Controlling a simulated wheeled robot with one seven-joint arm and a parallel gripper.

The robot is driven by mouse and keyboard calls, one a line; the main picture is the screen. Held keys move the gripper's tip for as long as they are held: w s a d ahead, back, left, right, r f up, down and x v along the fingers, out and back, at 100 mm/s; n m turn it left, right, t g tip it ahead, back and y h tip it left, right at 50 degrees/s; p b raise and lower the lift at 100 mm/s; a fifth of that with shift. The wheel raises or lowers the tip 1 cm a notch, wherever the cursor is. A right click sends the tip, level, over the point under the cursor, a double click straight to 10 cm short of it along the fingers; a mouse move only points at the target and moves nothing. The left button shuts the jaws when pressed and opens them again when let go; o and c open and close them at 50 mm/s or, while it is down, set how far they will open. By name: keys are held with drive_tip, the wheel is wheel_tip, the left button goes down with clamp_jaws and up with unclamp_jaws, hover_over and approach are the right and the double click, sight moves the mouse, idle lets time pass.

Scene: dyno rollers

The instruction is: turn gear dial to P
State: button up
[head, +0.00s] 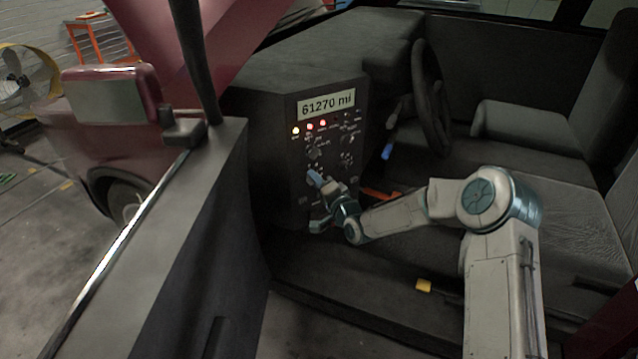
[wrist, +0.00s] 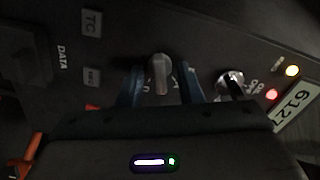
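A dial knob (wrist: 160,75), grey and ridged, stands out from the dark panel in the wrist view. Faint letters show around it, one looking like a D, but I cannot read which one it points to. My gripper (wrist: 161,88) is open, with one finger on each side of this knob and a visible gap at both sides. In the head view, my gripper (head: 318,203) is at the lower part of the dashboard panel (head: 285,165) and hides the knob there.
A second, shiny knob (wrist: 231,82) sits close to the right finger in the wrist view. The mileage display (head: 326,104) and lit lamps (head: 310,126) are higher on the panel. The steering wheel (head: 432,100) and seat (head: 560,210) are right; the car door (head: 170,250) is left.

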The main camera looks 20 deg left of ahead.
drive_tip(key=c, duration=0.7)
drive_tip(key=shift+d, duration=0.1)
